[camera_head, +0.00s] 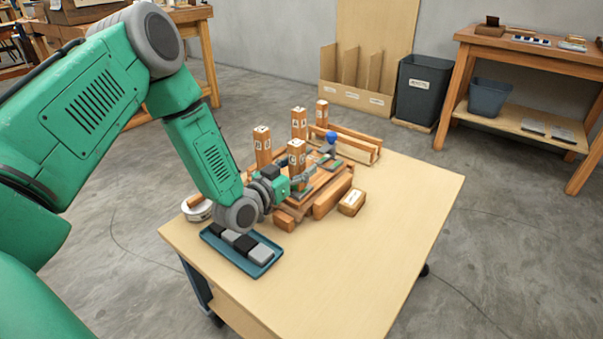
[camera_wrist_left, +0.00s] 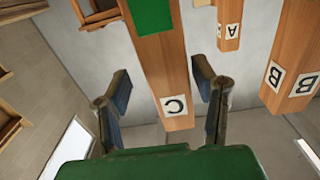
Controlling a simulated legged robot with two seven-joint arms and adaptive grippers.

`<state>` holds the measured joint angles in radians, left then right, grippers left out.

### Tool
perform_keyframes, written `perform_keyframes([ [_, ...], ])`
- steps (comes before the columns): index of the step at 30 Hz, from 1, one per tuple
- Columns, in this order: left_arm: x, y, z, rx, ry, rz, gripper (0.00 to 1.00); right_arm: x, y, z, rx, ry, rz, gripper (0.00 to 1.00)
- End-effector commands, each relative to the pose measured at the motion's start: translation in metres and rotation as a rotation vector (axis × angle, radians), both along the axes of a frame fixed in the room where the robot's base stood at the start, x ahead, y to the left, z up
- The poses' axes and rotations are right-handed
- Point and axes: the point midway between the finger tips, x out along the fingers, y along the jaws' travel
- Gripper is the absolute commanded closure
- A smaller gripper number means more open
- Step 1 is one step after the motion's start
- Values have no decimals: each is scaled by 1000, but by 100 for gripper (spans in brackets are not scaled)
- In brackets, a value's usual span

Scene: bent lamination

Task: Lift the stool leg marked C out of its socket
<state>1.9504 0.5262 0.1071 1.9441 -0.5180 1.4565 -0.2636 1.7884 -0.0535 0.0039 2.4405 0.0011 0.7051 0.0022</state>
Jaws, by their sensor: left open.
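The stool leg marked C (camera_head: 296,156) stands upright at the front of the wooden stool assembly in the head view. In the left wrist view, which looks upside down, the C leg (camera_wrist_left: 163,75) shows its white C label and a green patch. My left gripper (camera_head: 300,186) is low at this leg. In the left wrist view my left gripper (camera_wrist_left: 165,92) is open, with one finger on each side of the leg and visible gaps. The leg's socket is hidden. My right gripper is out of view.
Other upright legs stand close by, including the A leg (camera_wrist_left: 229,22) and the B leg (camera_wrist_left: 290,70). A blue tray (camera_head: 262,268) with dark and grey blocks and a small wooden box (camera_head: 352,202) lie on the table (camera_head: 385,235). The table's right side is clear.

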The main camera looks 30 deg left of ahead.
Motion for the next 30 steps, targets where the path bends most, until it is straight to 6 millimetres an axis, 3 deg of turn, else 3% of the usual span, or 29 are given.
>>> perform_keyframes([
  [9,7,-4,3,4,1,0,47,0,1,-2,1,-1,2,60],
  [12,7,-6,4,6,1,-1,82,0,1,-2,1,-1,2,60],
  [14,7,-6,4,7,0,-1,100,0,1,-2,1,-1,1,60],
  [23,7,-3,4,0,-2,-2,100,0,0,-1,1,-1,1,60],
  [26,7,-3,14,1,-2,-1,100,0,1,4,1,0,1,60],
  [30,7,-4,43,2,-4,-2,100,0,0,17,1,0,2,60],
])
